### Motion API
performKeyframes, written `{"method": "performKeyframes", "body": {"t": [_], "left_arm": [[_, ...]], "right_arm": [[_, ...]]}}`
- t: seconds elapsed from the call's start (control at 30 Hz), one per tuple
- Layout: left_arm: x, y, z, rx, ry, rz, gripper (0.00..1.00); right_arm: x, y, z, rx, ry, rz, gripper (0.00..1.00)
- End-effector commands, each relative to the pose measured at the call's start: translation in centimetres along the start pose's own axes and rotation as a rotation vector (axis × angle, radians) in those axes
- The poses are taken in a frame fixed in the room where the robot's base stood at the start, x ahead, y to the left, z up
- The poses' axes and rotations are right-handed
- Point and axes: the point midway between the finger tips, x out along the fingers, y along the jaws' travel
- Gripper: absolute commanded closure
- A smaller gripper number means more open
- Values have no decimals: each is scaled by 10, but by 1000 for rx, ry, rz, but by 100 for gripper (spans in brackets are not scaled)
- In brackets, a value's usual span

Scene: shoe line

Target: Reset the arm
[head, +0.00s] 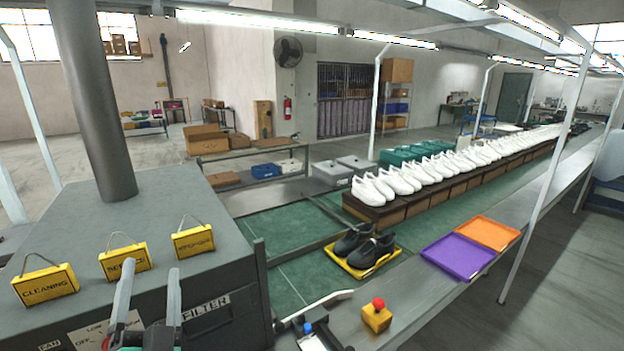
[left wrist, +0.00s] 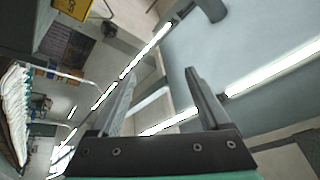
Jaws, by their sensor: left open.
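My left gripper (head: 150,270) is at the lower left of the head view, fingers pointing up and apart with nothing between them. It stands in front of the grey machine cabinet (head: 215,265) that carries yellow signs. In the left wrist view my left gripper (left wrist: 160,75) also shows open and empty, with the ceiling lights behind its fingers. The picture there is steeply tilted.
Black shoes (head: 365,245) sit on a yellow tray (head: 347,266) on the green line. Purple (head: 458,257) and orange (head: 487,232) trays lie to the right. A red-topped button box (head: 376,318) stands in front. Rows of white shoes (head: 400,180) run behind.

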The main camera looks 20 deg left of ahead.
Motion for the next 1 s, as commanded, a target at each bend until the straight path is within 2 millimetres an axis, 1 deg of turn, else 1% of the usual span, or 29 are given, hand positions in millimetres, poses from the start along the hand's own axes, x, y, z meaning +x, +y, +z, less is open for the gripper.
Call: {"method": "performKeyframes", "body": {"t": [0.03,0.07,0.1,0.17,0.2,0.27,0.3,0.37,0.4,0.47,0.5,0.6,0.67,0.77,0.9,1.0], "left_arm": [[6,-25,-43,-144,73,-22,20],[7,-38,-66,-232,116,-23,20],[7,-56,-94,-347,173,-21,20],[2,-83,-133,-512,263,-5,20],[-4,-100,-157,-615,324,14,20],[-16,-124,-189,-760,416,52,20],[-25,-140,-208,-853,479,87,20],[-43,-161,-233,-988,576,159,20],[-57,-167,-246,-1070,631,231,20],[-74,-156,-259,-1180,660,386,20],[-58,-175,-277,-1193,645,390,20],[-42,-201,-301,-1187,642,386,20],[-33,-216,-316,-1186,641,385,20],[-16,-245,-342,-1185,640,384,20],[11,-290,-385,-1183,639,384,20],[26,-316,-409,-1183,639,384,20]], "right_arm": [[0,0,0,0,0,0,100],[0,0,0,0,0,0,100],[0,0,0,0,0,0,100],[0,0,0,0,0,0,100],[0,0,0,0,0,0,100],[0,0,0,0,0,0,100],[0,0,0,0,0,0,100],[0,0,0,0,0,0,100],[0,0,0,0,0,0,100],[0,0,0,0,0,0,100],[22,0,-20,0,-3,0,100],[52,0,-49,0,2,0,100],[69,0,-64,0,2,0,100],[101,0,-93,0,1,0,100],[151,0,-139,0,1,0,100],[179,1,-166,0,1,0,100]]}}
